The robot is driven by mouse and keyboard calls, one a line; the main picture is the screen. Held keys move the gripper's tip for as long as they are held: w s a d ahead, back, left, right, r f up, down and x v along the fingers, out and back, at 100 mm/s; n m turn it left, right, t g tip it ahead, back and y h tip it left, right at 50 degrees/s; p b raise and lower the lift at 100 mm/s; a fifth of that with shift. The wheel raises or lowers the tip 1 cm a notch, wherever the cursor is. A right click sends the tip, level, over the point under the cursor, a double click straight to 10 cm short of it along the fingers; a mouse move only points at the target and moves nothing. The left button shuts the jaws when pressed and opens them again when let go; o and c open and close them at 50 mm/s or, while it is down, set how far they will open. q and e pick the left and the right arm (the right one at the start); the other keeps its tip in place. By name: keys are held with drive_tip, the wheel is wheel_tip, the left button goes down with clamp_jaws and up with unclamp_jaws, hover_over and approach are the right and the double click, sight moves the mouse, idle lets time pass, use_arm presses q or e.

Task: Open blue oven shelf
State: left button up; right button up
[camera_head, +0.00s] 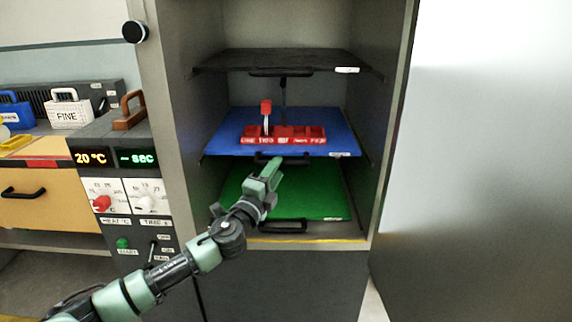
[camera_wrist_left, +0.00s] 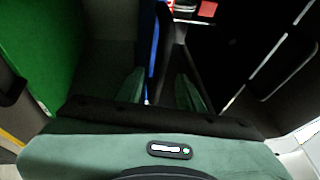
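The blue shelf (camera_head: 230,128) is the middle one inside the open oven, with a red labelled rack (camera_head: 290,136) on it. Its dark handle (camera_head: 262,158) is at the front edge, partly behind my left gripper (camera_head: 273,168). In the left wrist view the blue shelf (camera_wrist_left: 156,45) shows as a thin edge-on strip. There my left gripper (camera_wrist_left: 160,92) has its two green fingers apart, with the shelf's front edge seen between them. Whether the fingers touch the handle is unclear. My right gripper is in neither view.
A black shelf (camera_head: 285,60) is above and a green shelf (camera_head: 310,204) with its own handle (camera_head: 283,226) is below. The oven door (camera_head: 480,180) stands open on the right. A control panel (camera_head: 125,190) with knobs is on the left.

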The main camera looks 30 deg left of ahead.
use_arm(q)
drive_tip(key=x, duration=0.7)
drive_tip(key=shift+f, duration=0.15)
drive_tip(key=shift+w, duration=0.1)
clamp_jaws()
